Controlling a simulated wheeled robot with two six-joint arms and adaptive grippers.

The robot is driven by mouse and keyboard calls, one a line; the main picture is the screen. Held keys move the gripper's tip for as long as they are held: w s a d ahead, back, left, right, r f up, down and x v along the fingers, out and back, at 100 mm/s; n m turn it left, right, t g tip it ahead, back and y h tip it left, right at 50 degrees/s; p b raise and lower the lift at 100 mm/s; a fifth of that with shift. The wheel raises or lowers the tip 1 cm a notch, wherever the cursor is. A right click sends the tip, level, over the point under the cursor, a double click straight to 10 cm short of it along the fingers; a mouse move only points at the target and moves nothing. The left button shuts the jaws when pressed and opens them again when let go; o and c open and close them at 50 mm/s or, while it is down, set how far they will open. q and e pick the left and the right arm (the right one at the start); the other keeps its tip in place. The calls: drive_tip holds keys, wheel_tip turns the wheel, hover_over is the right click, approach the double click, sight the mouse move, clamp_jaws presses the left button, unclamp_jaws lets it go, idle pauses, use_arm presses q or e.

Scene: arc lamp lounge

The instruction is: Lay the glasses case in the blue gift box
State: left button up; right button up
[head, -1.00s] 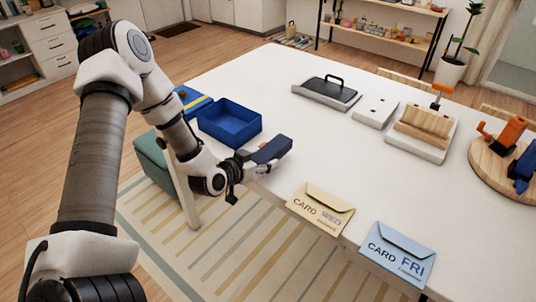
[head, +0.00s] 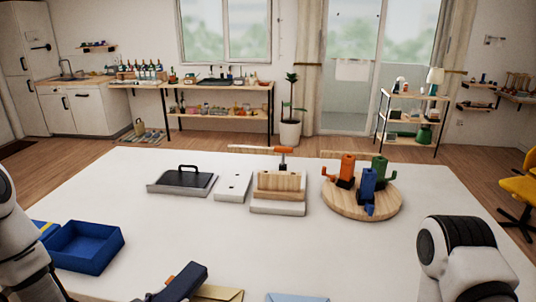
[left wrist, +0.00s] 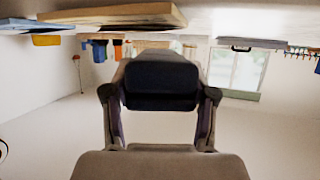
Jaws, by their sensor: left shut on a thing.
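The glasses case (head: 184,281) is a dark navy, block-like case near the bottom of the head view. My left gripper (left wrist: 160,95) is shut on the case (left wrist: 160,78), with one finger on each side in the left wrist view. In the head view the gripper is mostly cut off by the bottom edge. The blue gift box (head: 86,246) stands open on the table at the left, and its visible inside looks empty. The held case is to the right of the box and apart from it. My right gripper is out of view; only part of that arm shows.
A cream envelope (head: 218,293) and a pale blue envelope (head: 296,298) lie at the near edge. A black-handled tray (head: 182,181), a white block (head: 233,187), a wooden rack (head: 278,187) and a round board (head: 361,202) stand farther back. The table's middle (head: 230,235) is clear.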

sight(190, 296)
use_arm(q)
drive_tip(key=shift+n+y, duration=0.4)
drive_tip(key=shift+y, duration=0.1)
drive_tip(key=w+d, duration=0.1)
drive_tip(key=d, duration=0.1)
drive_tip(key=w+d, duration=0.1)
drive_tip(key=d, duration=0.3)
drive_tip(key=shift+w+d+f, duration=0.25)
drive_tip(key=shift+w+f, duration=0.05)
drive_tip(key=shift+w, duration=0.1)
drive_tip(key=n+y, duration=0.1)
drive_tip(key=w+r+n+y, duration=0.1)
drive_tip(key=n+t+y, duration=0.1)
drive_tip(key=shift+w+a+r+y, duration=0.25)
drive_tip(key=shift+w+r+y, duration=0.05)
drive_tip(key=shift+w+r, duration=0.1)
drive_tip(key=shift+a+n+y, duration=0.35)
drive_tip(key=shift+n+y, duration=0.05)
